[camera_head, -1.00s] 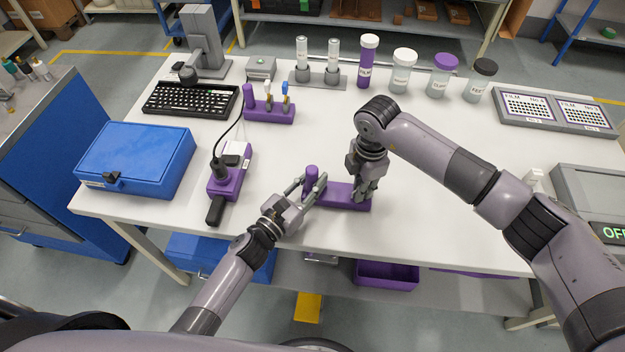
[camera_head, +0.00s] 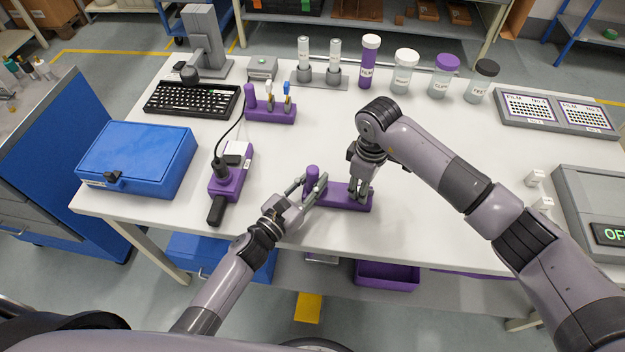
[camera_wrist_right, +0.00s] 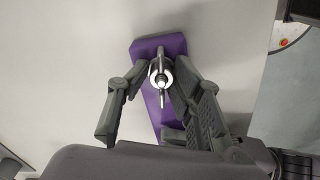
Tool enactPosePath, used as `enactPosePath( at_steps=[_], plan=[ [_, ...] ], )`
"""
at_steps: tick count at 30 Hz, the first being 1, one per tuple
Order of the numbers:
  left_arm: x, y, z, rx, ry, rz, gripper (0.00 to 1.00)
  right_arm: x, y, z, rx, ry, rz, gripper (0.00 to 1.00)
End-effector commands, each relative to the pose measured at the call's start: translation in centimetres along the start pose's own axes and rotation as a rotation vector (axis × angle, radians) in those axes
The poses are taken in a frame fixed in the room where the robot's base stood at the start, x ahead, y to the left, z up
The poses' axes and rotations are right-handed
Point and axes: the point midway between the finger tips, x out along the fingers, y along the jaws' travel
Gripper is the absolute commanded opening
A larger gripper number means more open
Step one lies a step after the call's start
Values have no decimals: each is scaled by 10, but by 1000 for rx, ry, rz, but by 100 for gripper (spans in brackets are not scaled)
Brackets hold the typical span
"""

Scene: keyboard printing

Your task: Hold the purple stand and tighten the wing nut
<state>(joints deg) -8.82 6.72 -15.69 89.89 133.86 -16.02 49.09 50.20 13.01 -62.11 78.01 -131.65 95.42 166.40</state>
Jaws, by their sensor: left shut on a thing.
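The purple stand (camera_head: 348,203) lies on the white table, with an upright purple post (camera_head: 312,175) at its left end. My left gripper (camera_head: 314,190) is shut on this post. My right gripper (camera_head: 359,192) points down over the stand's right end. In the right wrist view, the metal wing nut (camera_wrist_right: 160,78) sits on the purple stand (camera_wrist_right: 147,48) between my open right fingers (camera_wrist_right: 150,108). The right-hand finger is close to the nut; I cannot tell if it touches. The left-hand finger is apart from it. The nut is hidden in the head view.
A purple block with a cable (camera_head: 228,180) and a blue case (camera_head: 138,158) are to the left. Behind are a second purple stand with small tools (camera_head: 270,114), a keyboard (camera_head: 190,98) and bottles (camera_head: 404,72). A grey device (camera_head: 590,205) is at the right. Table around the stand is clear.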

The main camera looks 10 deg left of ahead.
Motion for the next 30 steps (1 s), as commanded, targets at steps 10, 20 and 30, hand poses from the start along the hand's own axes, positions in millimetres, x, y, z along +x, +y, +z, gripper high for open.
enactPosePath(
  at_steps=[10, 20, 30],
  plan=[
    [2, -2, 3, -2, -9, -4, 0, 5, -4, 2, -4, -8, -10, 36],
    [1, -1, 2, -1, -5, -2, 0, -30, -2, 0, -5, -2, -5, 36],
    [1, 0, 1, -1, -3, -1, 0, -35, -1, 2, -464, -3, -4, 36]
  ],
)
